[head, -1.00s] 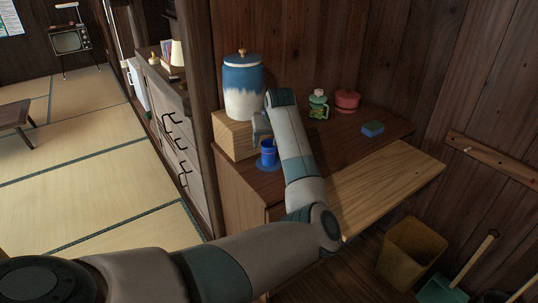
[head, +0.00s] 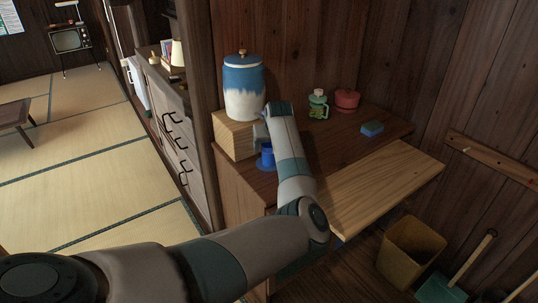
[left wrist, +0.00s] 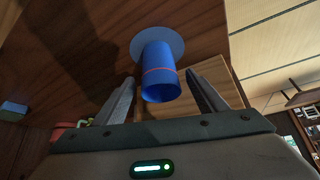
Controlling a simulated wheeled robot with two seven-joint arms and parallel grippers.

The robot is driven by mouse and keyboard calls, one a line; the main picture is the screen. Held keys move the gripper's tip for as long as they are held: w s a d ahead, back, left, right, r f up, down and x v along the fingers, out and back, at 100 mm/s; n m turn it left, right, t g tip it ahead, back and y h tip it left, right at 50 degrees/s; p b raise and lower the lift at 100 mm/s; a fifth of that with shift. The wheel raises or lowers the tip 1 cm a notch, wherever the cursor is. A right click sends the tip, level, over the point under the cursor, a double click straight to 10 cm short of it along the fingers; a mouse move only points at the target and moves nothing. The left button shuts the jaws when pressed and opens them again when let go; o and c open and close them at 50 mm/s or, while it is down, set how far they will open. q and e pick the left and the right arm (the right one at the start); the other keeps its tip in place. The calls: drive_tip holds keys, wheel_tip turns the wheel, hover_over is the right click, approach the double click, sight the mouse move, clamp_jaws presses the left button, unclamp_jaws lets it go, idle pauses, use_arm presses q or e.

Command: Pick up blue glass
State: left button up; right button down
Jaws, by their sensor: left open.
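The blue glass (head: 267,155) stands upright on a round blue coaster (head: 265,168) near the left edge of the dark wooden cabinet top. In the left wrist view the glass (left wrist: 159,75) shows with a thin red band, and the coaster (left wrist: 148,42) lies beyond its base. My left gripper (head: 262,135) is just above and beside the glass, partly hidden by its own wrist in the head view. In the left wrist view its two fingers are spread apart, one on each side of the glass's rim, with gaps to it. My right gripper is not in view.
A large blue-and-white lidded jar (head: 244,90) stands on a wooden block (head: 234,138) close behind the glass. A green jar (head: 318,104), a red pot (head: 347,100) and a blue sponge (head: 372,129) sit farther right. A light pull-out board (head: 385,185) extends in front.

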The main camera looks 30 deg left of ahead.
use_arm(q)
drive_tip(key=shift+x, duration=0.9)
drive_tip(key=c, duration=1.2)
